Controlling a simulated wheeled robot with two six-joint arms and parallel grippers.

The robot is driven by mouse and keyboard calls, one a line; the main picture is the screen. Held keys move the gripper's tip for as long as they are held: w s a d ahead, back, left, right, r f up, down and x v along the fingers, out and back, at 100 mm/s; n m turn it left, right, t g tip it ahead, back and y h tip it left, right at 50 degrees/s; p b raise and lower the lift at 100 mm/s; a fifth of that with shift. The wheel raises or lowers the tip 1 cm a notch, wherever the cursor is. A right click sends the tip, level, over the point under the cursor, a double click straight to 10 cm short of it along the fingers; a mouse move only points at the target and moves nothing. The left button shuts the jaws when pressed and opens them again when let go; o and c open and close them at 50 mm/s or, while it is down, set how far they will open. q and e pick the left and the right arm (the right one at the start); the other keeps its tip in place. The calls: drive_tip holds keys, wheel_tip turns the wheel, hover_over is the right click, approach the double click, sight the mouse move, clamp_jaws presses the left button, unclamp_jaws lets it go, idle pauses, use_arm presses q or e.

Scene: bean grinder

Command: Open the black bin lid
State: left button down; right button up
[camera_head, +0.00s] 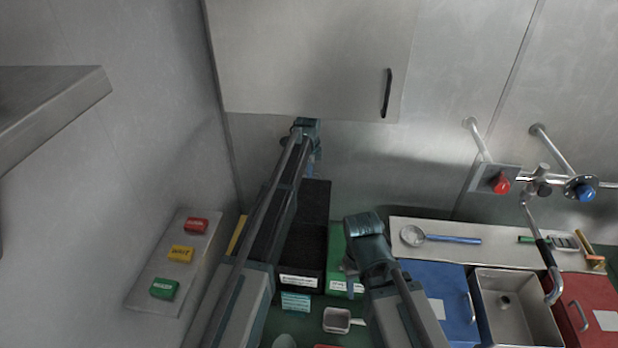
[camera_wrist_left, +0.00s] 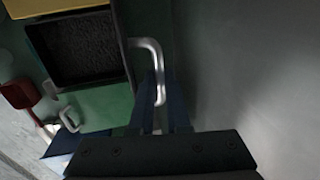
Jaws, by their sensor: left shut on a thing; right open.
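The black bin (camera_head: 302,268) stands left of centre in the head view, with a white label on its front. A dark panel (camera_head: 316,200) rises behind it, apparently its lid. In the left wrist view the bin (camera_wrist_left: 90,48) shows a dark grainy inside within a black rim. A bent metal handle (camera_wrist_left: 150,47) sticks out beside the bin. My left gripper (camera_wrist_left: 160,112) is shut on this handle; in the head view its fingers (camera_head: 311,160) are partly hidden behind the arm. My right gripper (camera_head: 351,278) is open in front of the green bin, apparently empty.
The green bin (camera_head: 338,262) stands right of the black one, with a yellow edge (camera_head: 238,235) on the left. A small metal cup (camera_head: 337,320) is in front. A blue lid (camera_head: 438,292), sink (camera_head: 505,302) and red lid (camera_head: 590,305) lie to the right. A wall cabinet (camera_head: 310,60) hangs above.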

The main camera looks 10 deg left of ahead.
use_arm(q)
drive_tip(key=shift+w, duration=0.35)
drive_tip(key=c, duration=0.9)
unclamp_jaws()
